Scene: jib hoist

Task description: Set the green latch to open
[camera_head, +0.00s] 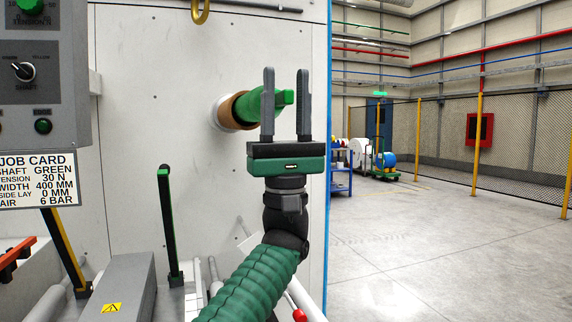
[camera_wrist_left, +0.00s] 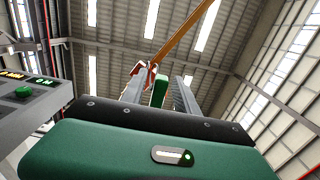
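My left gripper (camera_head: 286,88) is upright in the middle of the head view, its two grey fingers apart. A green shaft (camera_head: 245,110) sticks out of a brown core on the pale panel. Its flat green end tab (camera_head: 287,98) shows between my fingers; I cannot tell whether they touch it. In the left wrist view a green piece (camera_wrist_left: 158,92) also shows between the fingers. A black upright lever with green edges (camera_head: 170,225) stands lower left, apart from the gripper. I cannot tell which green part is the latch. My right gripper is not in view.
A control box (camera_head: 40,75) with a selector knob and a job card (camera_head: 38,180) is at left. A yellow-edged lever (camera_head: 65,250) stands below it. A brass ring (camera_head: 201,12) hangs above. The floor (camera_head: 430,240) at right is clear.

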